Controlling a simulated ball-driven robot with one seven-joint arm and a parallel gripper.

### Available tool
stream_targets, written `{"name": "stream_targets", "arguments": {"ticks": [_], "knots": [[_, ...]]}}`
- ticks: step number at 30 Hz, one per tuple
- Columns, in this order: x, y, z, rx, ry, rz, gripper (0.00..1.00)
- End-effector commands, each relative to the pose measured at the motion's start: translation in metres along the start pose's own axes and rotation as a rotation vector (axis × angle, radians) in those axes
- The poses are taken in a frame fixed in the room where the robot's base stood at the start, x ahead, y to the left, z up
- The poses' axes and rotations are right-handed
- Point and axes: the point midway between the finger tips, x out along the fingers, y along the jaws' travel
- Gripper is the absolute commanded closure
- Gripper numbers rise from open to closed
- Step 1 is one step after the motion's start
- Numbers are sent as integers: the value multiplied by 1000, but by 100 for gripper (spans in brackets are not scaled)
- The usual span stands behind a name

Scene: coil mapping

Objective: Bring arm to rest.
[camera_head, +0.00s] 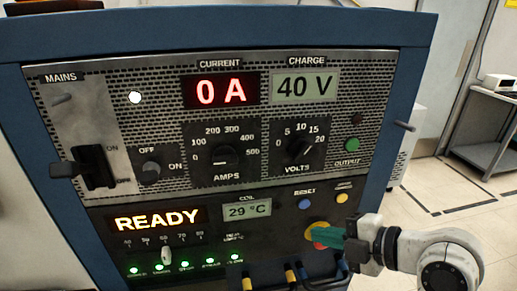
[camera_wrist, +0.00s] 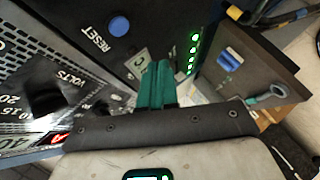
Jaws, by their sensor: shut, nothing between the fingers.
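My gripper (camera_head: 322,237) is in the lower right of the head view, in front of the power cabinet's lower panel (camera_head: 110,244). Its green fingers are together with nothing between them and point left. They overlap a red and yellow round button (camera_head: 312,228) in the picture and hide part of it; I cannot tell whether they touch it. The white wrist and forearm of my arm reach in from the right. In the wrist view the shut green fingers (camera_wrist: 157,68) are near the panel, beside the blue RESET button (camera_wrist: 119,26) and a row of green lights (camera_wrist: 193,52).
The cabinet shows READY (camera_head: 157,219), 0 A (camera_head: 220,92) and 40 V (camera_head: 305,88). The mains lever (camera_head: 92,167) and knobs (camera_head: 222,157) stick out. Cables (camera_head: 292,274) hang below my gripper. Open floor (camera_head: 450,190) and a grey side table (camera_head: 490,155) lie to the right.

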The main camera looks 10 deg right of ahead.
Motion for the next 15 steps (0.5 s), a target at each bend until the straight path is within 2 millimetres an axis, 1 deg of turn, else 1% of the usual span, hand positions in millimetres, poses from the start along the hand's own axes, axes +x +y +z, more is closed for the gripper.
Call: {"name": "stream_targets", "arguments": {"ticks": [2, 5, 8, 9, 10, 11, 12, 13, 14, 15], "knots": [[2, -12, 1, 55, -11, -22, 100], [6, -44, 5, 219, -55, -81, 100], [7, -94, 8, 471, -143, -166, 100], [5, -117, 9, 582, -190, -203, 100], [3, -134, 10, 664, -230, -227, 100], [0, -150, 10, 744, -272, -250, 100], [-4, -173, 10, 849, -332, -279, 100], [-9, -189, 10, 925, -380, -298, 100], [-14, -205, 9, 1001, -431, -314, 100], [-22, -227, 9, 1097, -504, -332, 100]]}}
